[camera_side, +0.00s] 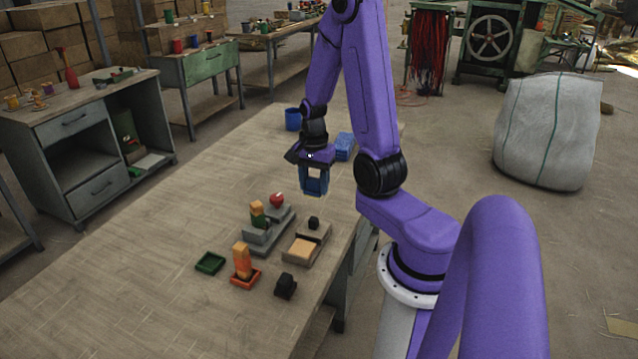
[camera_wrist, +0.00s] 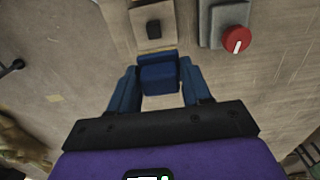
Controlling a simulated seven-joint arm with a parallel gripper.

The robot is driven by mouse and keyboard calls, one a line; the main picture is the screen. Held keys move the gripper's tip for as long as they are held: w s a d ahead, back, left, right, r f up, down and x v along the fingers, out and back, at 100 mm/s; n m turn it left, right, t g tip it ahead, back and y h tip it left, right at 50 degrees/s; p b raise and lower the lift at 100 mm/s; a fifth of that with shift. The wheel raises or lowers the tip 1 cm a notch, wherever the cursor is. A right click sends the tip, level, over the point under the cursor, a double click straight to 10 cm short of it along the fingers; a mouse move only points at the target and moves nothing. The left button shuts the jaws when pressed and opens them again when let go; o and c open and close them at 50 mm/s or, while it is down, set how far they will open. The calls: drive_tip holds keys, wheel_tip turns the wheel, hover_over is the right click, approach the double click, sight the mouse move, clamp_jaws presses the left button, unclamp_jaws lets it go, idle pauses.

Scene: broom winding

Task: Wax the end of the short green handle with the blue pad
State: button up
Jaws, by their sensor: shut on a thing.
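My gripper (camera_side: 314,188) points down above the table and is shut on the blue pad. In the wrist view the blue pad (camera_wrist: 158,75) sits between the two blue fingers (camera_wrist: 158,88). In the side view the pad is hard to tell apart from the fingers. The handle cannot be made out in the wrist view.
A red knob (camera_side: 277,200) sits on the grey block. Beside it is a box with a tan top (camera_side: 303,249) and black knob (camera_side: 313,222). The table's left side is clear.

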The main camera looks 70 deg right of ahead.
drive_tip(key=w+a, duration=0.1)
drive_tip(key=a, duration=0.1)
hover_over(302, 248)
drive_tip(key=shift+d+f, duration=0.1)
drive_tip(key=shift+f, duration=4.6)
drive_tip(key=shift+f, duration=0.6)
wheel_tip(302, 248, up, 7)
drive_tip(key=shift+w+r, duration=0.1)
drive_tip(key=shift+w, duration=0.05)
idle(0.4)
